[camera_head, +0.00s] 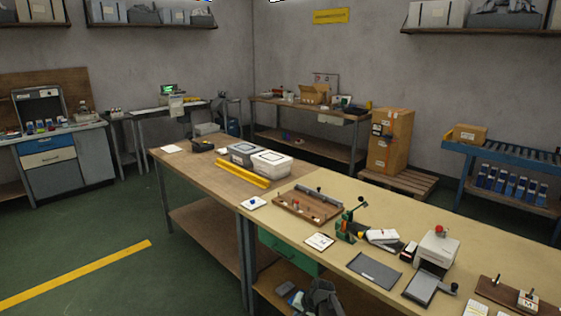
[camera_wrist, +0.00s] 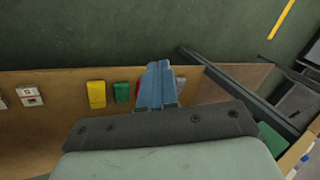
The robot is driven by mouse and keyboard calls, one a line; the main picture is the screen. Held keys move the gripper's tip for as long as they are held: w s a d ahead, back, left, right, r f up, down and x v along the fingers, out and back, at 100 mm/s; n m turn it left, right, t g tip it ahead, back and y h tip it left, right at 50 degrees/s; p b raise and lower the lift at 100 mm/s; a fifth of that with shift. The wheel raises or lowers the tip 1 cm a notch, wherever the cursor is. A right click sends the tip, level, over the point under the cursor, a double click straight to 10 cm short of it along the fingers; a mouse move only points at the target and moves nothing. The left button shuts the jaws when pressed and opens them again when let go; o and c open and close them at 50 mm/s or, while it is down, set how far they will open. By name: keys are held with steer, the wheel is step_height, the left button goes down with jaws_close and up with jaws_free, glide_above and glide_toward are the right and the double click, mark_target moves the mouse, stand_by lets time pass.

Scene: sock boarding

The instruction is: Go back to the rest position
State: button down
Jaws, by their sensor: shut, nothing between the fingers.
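My gripper (camera_wrist: 157,68) shows in the wrist view as two blue-grey fingers pressed together, with nothing between them. It is over or in front of a brown board (camera_wrist: 50,82) that carries small coloured items; I cannot tell how far the fingertips are from it. In the head view a grey mechanical part (camera_head: 322,298) shows at the bottom edge, low in front of the bench; I cannot tell whether it includes my gripper.
The long bench (camera_head: 420,222) carries a brown wooden fixture (camera_head: 306,205), a white device with a red button (camera_head: 437,250) and grey plates. A green drawer (camera_head: 288,253) sits under its front edge. Open green floor (camera_head: 120,225) lies left. A yellow block (camera_wrist: 96,94) lies on the board.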

steer(key=s+d+f+n+g+h, duration=0.1)
steer(key=s+d+f+g, duration=0.15)
steer(key=s+f, duration=0.7)
steer(key=s+d+f+n+g+h, duration=0.1)
steer(key=s+d+f+g, duration=0.15)
steer(key=s+f, duration=0.7)
steer(key=s+d+f+n+g+h, duration=0.1)
steer(key=s+d+g, duration=0.1)
steer(key=s, duration=1.2)
steer(key=s+d+f+n+g+h, duration=0.1)
steer(key=s+d, duration=0.3)
steer(key=s, duration=1.1)
steer(key=shift+s+f+g, duration=0.15)
steer(key=shift+f+g, duration=0.1)
steer(key=shift+g, duration=0.65)
